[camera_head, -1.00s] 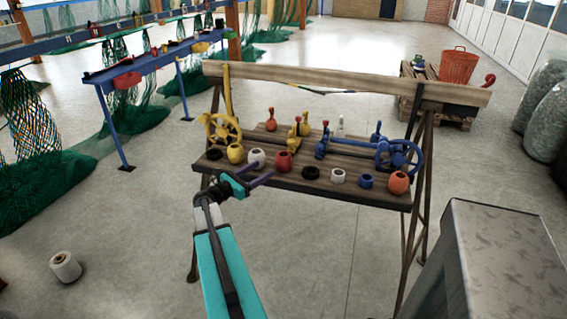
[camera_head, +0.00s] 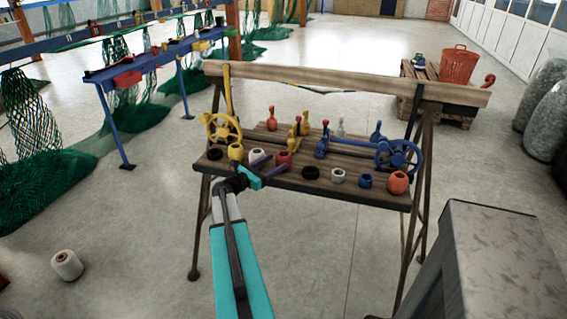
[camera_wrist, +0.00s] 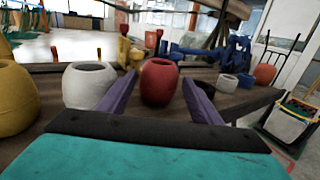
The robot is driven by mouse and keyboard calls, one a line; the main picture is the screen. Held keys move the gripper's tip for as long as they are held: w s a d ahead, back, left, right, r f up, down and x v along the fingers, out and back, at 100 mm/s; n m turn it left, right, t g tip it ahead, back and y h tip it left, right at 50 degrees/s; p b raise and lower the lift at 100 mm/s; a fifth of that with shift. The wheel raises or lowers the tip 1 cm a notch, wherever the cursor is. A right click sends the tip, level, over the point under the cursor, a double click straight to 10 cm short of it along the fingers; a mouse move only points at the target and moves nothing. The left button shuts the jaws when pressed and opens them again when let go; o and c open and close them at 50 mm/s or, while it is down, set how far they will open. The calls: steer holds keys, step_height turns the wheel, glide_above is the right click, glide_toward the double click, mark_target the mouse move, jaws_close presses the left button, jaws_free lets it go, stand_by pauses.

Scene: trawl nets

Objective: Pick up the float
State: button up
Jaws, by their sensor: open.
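Several round, open-topped floats stand along the front edge of the wooden bench. A red float (camera_head: 284,157) stands between a white float (camera_head: 257,155) and a dark ring (camera_head: 311,172). My gripper (camera_head: 273,164) is open at the bench's front edge, its purple fingers pointing at the red float. In the wrist view the red float (camera_wrist: 159,82) appears upright between the fingertips (camera_wrist: 160,95), with no visible grip on it. The white float (camera_wrist: 88,84) is just left of the left finger. A yellow float (camera_wrist: 12,98) is further left.
An orange float (camera_head: 398,182), a blue pot (camera_head: 366,181) and a white pot (camera_head: 338,175) stand to the right. A yellow handwheel (camera_head: 222,128) and blue handwheel (camera_head: 397,155) stand behind. A wooden beam (camera_head: 340,81) crosses above the back. A grey metal block (camera_head: 500,260) is at right.

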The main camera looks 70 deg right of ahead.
mark_target(279, 157)
steer(key=shift+p+x, duration=0.55)
steer(key=shift+x, duration=2.2)
steer(key=shift+c, duration=0.4)
steer(key=c, duration=0.6)
steer(key=shift+c, duration=0.2)
steer(key=shift+a+r, duration=0.1)
steer(key=shift+r, duration=0.65)
steer(key=shift+r+b, duration=0.55)
steer(key=shift+r, duration=0.4)
steer(key=s+b+v, duration=0.1)
steer(key=v, duration=0.6)
steer(key=s+a+r+b+v, duration=0.1)
steer(key=v, duration=0.7)
steer(key=shift+s+a+r, duration=0.25)
steer(key=shift+a+r, duration=0.05)
steer(key=shift+a, duration=0.15)
